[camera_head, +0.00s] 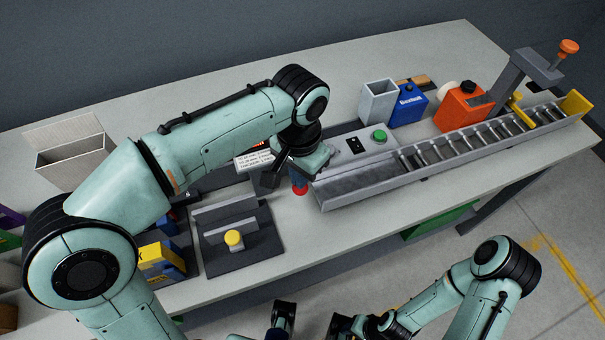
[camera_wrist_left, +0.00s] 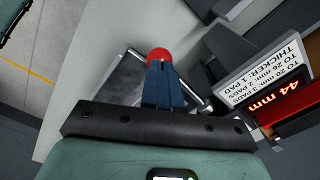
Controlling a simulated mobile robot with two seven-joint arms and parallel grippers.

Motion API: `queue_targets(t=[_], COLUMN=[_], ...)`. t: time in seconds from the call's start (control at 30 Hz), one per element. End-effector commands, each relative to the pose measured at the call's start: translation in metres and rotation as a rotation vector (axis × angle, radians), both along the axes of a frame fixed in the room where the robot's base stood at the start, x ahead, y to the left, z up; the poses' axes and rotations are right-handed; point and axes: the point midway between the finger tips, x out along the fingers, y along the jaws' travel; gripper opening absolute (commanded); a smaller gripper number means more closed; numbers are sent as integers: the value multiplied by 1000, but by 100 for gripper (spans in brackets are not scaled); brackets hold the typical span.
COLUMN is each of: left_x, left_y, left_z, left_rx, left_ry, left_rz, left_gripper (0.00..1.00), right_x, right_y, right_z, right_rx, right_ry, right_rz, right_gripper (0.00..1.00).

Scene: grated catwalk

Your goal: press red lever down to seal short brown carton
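A red round knob (camera_head: 300,190), which I take for the red lever's end, shows just below my left gripper (camera_head: 297,177). In the left wrist view the red knob (camera_wrist_left: 158,56) is at the fingertips, partly covered by the dark blue fingers. These fingers lie together; I cannot tell whether they touch the knob. The rest of the lever is hidden. My right gripper (camera_head: 340,325) is low at the picture's bottom edge, only partly visible. I cannot make out a short brown carton for sure; a flat brown item (camera_head: 416,82) lies behind a blue box.
A roller conveyor (camera_head: 470,143) runs right from the grey chute. A green button (camera_head: 380,136), blue box (camera_head: 408,104) and orange box (camera_head: 462,108) stand behind it. An orange-knobbed post (camera_head: 512,75) rises at right. A yellow-knobbed black plate (camera_head: 238,262) lies left. A display (camera_wrist_left: 268,103) reads 44 mm.

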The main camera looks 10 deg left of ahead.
Motion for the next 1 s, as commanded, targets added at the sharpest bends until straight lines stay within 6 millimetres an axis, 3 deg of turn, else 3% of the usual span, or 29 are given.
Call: queue_targets(t=[0.57, 1.0], left_x=[0, 0], left_y=[0, 0], left_z=[-2, 34], left_rx=[2, 3], left_ry=[4, 3], left_rz=[0, 0], left_gripper=[0, 0], right_x=[-2, 8], right_y=[0, 0], right_z=[-1, 33], right_rx=[1, 1], right_ry=[6, -5], right_rz=[1, 1], right_gripper=[43, 43])
